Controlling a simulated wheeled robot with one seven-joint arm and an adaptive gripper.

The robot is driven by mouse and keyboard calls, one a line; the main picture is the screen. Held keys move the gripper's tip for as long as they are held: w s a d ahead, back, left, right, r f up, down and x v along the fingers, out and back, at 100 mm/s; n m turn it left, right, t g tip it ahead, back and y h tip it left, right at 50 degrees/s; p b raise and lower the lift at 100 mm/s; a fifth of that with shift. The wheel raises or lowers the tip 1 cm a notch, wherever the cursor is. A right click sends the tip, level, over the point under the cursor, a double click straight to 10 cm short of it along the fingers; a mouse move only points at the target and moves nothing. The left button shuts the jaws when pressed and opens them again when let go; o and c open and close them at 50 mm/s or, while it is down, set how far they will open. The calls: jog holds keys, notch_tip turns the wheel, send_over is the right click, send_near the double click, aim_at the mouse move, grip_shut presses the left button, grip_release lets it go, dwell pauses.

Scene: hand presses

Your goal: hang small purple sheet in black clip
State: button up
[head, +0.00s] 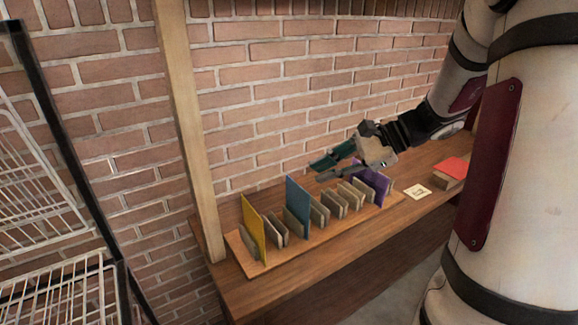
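A purple sheet (377,184) stands upright near the right end of a wooden rack (303,250) on the bench. I see only one purple sheet, so I cannot compare its size with another. My gripper (324,170) is above the rack, to the left of the purple sheet, pointing left. Its fingers look apart, one with a teal face and one grey, and I see nothing clearly held between them. I cannot make out a black clip in this view.
A yellow sheet (253,228) and a blue sheet (297,207) stand in the rack among several grey-brown upright blocks. A pale card (417,191) and a red-topped block (452,168) lie to the right. A wooden post (188,130) and white wire racks (62,290) are at left.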

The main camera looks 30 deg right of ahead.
jog(key=w+d+f+m+t+h+b, duration=0.1)
jog(key=w+d+f+m+t+b, duration=0.2)
jog(key=d+f, duration=0.4)
jog(key=w+d+f+m+t+b, duration=0.1)
jog(key=d+f+m+t+b, duration=0.3)
jog(key=d, duration=0.5)
jog(key=m+t+h+b, duration=0.4)
jog(key=m+h, duration=0.2)
jog(key=m, duration=0.3)
send_near(380, 182)
jog(key=s+f, duration=0.3)
jog(key=shift+m+h, duration=0.3)
jog(key=shift+h, duration=0.1)
jog(key=shift+w+a+f+b, duration=0.15)
jog(key=shift+w+b, duration=0.1)
jog(key=shift+w, duration=1.35)
jog(key=shift+w+a+r+b, duration=0.1)
jog(key=shift+w+a+b, duration=0.1)
jog(key=shift+w, duration=1.4)
jog(key=shift+w+a+f+b, duration=0.15)
jog(key=shift+w+b, duration=0.1)
jog(key=shift+w, duration=1.3)
jog(key=shift+d, duration=0.1)
jog(key=shift+c, duration=0.6)
grip_shut()
notch_tip(380, 182, up, 8)
jog(key=p, duration=0.4)
jog(key=shift+f+p, duration=0.25)
jog(key=shift+p, duration=0.05)
jog(key=shift+s, duration=0.15)
